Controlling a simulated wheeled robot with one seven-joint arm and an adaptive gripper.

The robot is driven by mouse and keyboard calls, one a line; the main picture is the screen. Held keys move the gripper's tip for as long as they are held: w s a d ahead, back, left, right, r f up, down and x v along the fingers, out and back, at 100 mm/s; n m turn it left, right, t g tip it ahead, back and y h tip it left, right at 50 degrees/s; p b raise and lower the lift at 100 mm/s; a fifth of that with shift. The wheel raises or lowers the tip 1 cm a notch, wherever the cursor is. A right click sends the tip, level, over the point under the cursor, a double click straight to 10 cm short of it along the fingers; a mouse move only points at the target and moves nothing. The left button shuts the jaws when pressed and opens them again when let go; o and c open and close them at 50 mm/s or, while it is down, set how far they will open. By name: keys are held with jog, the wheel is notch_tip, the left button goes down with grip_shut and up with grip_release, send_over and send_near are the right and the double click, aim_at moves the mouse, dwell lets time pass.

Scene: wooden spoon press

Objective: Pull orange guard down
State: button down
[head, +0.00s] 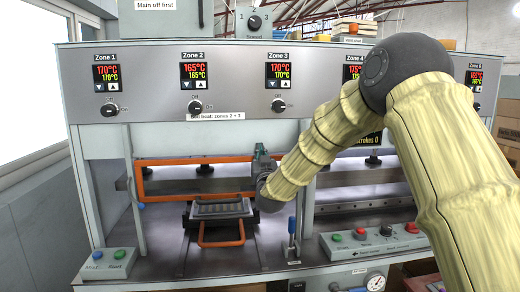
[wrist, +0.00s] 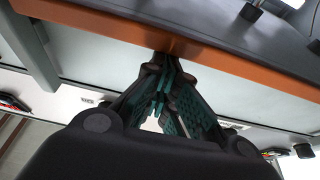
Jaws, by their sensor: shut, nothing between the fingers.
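The orange guard (head: 190,161) is a rectangular frame at the front of the left press bay in the head view. My gripper (head: 262,150) is at the right part of the guard's top bar. In the wrist view, the orange bar (wrist: 225,55) crosses the top of the picture. My gripper's teal-padded fingers (wrist: 166,62) are shut and empty, with their tips at the bar. I cannot tell whether they touch it. My arm hides the guard's right end.
A dark mould tray (head: 220,209) with an orange handle (head: 222,244) sits below the guard. A blue-topped lever (head: 291,226) stands to its right. Button boxes flank the bay at left (head: 108,262) and right (head: 372,240). Temperature displays line the panel above.

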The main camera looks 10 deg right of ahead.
notch_tip(320, 180, down, 15)
jog(key=b, duration=0.8)
jog(key=shift+f, duration=0.15)
